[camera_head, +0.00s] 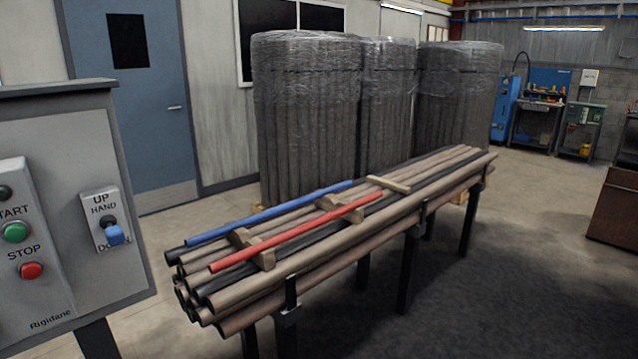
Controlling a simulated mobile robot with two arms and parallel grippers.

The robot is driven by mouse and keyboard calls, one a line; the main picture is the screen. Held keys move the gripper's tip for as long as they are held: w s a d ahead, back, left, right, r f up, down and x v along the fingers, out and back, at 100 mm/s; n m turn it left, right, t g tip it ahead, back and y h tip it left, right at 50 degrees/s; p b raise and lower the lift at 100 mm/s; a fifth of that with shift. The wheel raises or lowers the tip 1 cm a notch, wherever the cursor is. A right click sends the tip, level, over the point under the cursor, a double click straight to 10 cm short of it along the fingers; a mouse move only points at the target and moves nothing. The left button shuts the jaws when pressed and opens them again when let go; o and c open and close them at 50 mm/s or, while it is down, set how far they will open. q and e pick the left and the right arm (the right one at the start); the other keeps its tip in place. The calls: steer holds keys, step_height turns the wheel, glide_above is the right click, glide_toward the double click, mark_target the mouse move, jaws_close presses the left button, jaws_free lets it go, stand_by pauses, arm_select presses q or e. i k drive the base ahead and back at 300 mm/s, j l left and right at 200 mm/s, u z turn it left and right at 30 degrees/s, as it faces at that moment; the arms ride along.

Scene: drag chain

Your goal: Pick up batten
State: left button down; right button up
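Several light wooden pieces, which look like battens, lie across a stack of pipes. The near wooden piece (264,257) is under the red rod near the left end of the stack. The blue rod (270,213) and the red rod (295,232) run along the stack. Neither of my grippers is in view.
The pipe stack (350,236) rests on a dark metal rack (407,270). A grey control panel (65,190) stands close at the left. Wrapped pipe bundles (305,120) stand behind the rack. The floor (520,270) to the right is open. A brown cabinet (612,212) is at the right edge.

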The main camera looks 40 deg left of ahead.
mark_target(400, 189)
steer(key=u, duration=0.75)
steer(key=z, duration=2.5)
steer(key=u, duration=2.5)
steer(key=i+u, duration=0.1)
steer(key=u, duration=0.55)
steer(key=i+l+u, duration=0.4)
steer(key=l, duration=0.2)
steer(key=l+u, duration=0.25)
steer(key=i+l+u, duration=0.2)
steer(key=l, duration=0.2)
